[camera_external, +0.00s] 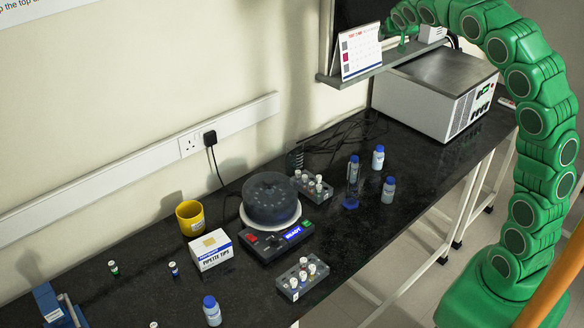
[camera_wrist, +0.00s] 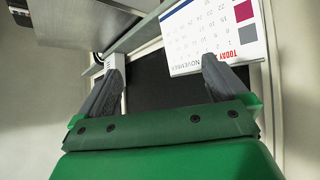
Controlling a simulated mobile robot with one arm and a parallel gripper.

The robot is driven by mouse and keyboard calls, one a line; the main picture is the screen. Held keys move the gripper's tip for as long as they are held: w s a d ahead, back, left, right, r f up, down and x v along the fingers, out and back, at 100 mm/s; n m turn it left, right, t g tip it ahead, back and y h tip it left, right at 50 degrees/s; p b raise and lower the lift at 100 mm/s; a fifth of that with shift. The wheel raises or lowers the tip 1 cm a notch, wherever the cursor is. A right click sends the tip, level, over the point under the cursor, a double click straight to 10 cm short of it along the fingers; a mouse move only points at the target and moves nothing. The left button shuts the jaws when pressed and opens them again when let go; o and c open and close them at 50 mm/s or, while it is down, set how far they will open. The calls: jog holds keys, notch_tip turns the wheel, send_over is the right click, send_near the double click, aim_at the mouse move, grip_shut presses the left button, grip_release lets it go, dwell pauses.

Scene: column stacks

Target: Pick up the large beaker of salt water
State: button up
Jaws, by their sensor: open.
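I cannot make out a large beaker of salt water in either view. The nearest glassware in the external view is a tall clear cylinder (camera_external: 352,186) with a blue foot, standing upright on the black bench. My gripper (camera_wrist: 162,65) is open in the wrist view, with two grey fingers spread apart and nothing between them. A calendar (camera_wrist: 207,38) on a shelf shows just beyond the right finger.
A grey shelf (camera_external: 380,68) sticks out from the wall beside a large white box-shaped instrument (camera_external: 415,97). The bench (camera_external: 340,235) holds a round centrifuge (camera_external: 270,198), a yellow mug (camera_external: 190,218), a pipette tips box (camera_external: 211,250), vial racks and several blue-capped bottles.

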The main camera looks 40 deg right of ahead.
jog(key=w+r+n+t, duration=0.5)
jog(key=w+r+t, duration=0.3)
jog(key=w, duration=0.6)
jog(key=n+g+y, duration=0.5)
jog(key=n+y, duration=0.7)
jog(key=y, duration=0.5)
send_over(290, 148)
jog(key=s+d, duration=0.4)
jog(key=s, duration=0.3)
notch_tip(290, 148, down, 46)
jog(key=x, duration=0.7)
jog(key=shift+a+f, duration=0.2)
jog(key=shift+f, duration=0.15)
jog(key=shift+w+a, duration=0.25)
jog(key=shift+w, duration=0.05)
